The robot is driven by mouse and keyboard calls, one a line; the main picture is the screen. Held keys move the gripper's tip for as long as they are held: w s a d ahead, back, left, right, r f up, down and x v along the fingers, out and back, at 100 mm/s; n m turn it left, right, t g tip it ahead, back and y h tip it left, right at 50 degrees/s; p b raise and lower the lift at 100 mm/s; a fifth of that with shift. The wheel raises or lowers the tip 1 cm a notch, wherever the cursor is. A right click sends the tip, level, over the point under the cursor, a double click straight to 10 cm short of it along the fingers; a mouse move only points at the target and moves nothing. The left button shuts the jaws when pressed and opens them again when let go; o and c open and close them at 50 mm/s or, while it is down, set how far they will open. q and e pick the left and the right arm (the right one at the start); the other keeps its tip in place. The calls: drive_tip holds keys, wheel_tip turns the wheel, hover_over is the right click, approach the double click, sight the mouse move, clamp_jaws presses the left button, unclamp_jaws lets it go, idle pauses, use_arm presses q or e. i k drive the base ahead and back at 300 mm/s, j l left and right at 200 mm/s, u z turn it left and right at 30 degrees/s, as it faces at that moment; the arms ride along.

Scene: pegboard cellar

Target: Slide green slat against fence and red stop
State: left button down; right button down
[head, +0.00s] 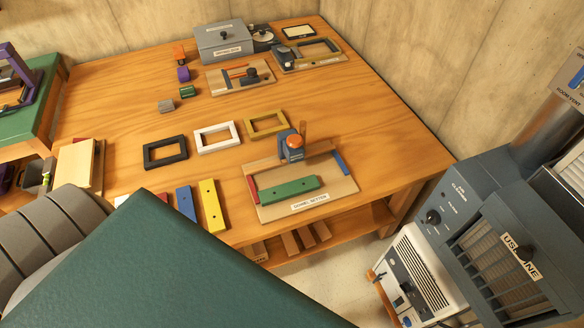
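A green slat (290,190) with small dark holes lies flat near the front of a light wooden board (332,192) labelled "DOWEL SETTER". A red stop (252,189) stands at the board's left edge; the slat's left end is close to it, but I cannot tell whether they touch. A brown fence (322,148) runs along the back of the board, partly hidden by an orange-topped grey device (292,147). Bare board shows between slat and fence. A blue strip (340,164) lies at the board's right side. Neither of my grippers is in view.
Yellow (212,206) and blue (186,203) slats lie left of the board. Black (165,153), white (217,138) and yellow (266,124) frames lie behind. A large dark green surface (165,270) covers the lower left foreground. The table's right side is clear.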

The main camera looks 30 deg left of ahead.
sight(297, 187)
drive_tip(key=k+j+z, duration=0.3)
drive_tip(key=j, duration=0.3)
drive_tip(key=k+j+z, duration=0.3)
drive_tip(key=k+j, duration=0.15)
drive_tip(key=j, duration=0.05)
